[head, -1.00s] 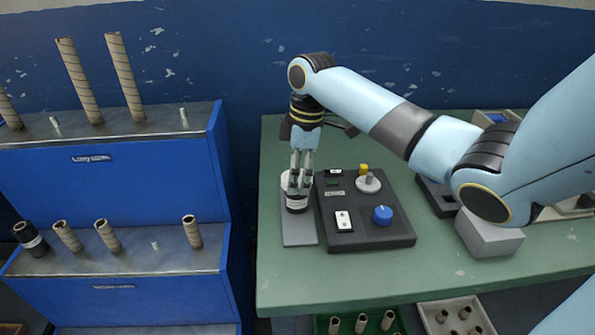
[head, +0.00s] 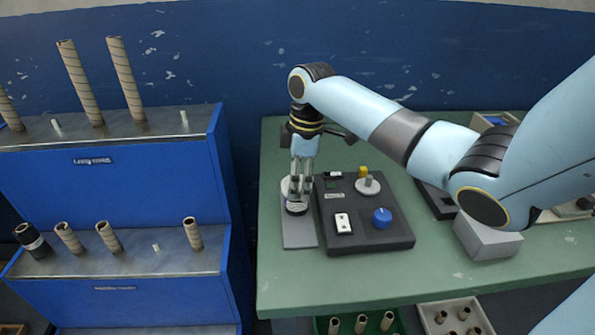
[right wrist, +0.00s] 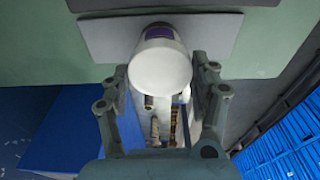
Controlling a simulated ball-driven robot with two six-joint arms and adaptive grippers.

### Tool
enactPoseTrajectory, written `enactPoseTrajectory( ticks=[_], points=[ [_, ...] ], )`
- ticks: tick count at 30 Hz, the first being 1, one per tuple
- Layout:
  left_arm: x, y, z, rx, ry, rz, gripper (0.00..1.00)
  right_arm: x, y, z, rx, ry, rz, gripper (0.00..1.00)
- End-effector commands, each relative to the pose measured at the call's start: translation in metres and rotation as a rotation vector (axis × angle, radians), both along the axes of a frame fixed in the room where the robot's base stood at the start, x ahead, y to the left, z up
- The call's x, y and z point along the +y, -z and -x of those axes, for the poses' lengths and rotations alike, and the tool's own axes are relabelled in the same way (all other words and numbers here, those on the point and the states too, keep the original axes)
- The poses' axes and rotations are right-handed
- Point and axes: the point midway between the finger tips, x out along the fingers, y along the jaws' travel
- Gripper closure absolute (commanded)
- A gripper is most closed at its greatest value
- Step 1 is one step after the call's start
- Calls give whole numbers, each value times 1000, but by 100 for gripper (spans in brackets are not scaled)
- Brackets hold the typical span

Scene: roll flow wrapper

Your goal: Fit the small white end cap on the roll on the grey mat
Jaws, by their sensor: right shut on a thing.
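My right gripper (head: 299,193) points down over the grey mat (head: 299,236) near the table's left edge. In the right wrist view the gripper (right wrist: 163,85) is shut on the white end cap (right wrist: 161,68), which shows as a round white face between its fingers. A dark purple part of the roll (right wrist: 159,31) shows just beyond the cap, over the mat (right wrist: 213,33). In the head view the fingers largely hide cap and roll. I cannot tell whether the cap is seated. My left gripper is out of view.
A dark control panel (head: 368,236) with a blue knob (head: 382,217) stands close to the right of the mat. A grey block (head: 487,240) is further right. Blue racks (head: 120,190) with several cardboard tubes stand left, across a gap. The front of the green table (head: 400,278) is clear.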

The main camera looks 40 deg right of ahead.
Motion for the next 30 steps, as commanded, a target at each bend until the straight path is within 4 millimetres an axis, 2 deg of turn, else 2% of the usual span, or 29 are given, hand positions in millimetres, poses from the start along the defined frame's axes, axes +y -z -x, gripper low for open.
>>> enactPoseTrajectory(
  ticks=[30],
  points=[
    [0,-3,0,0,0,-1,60,0,9,0,0,0,0,54]
  ],
)
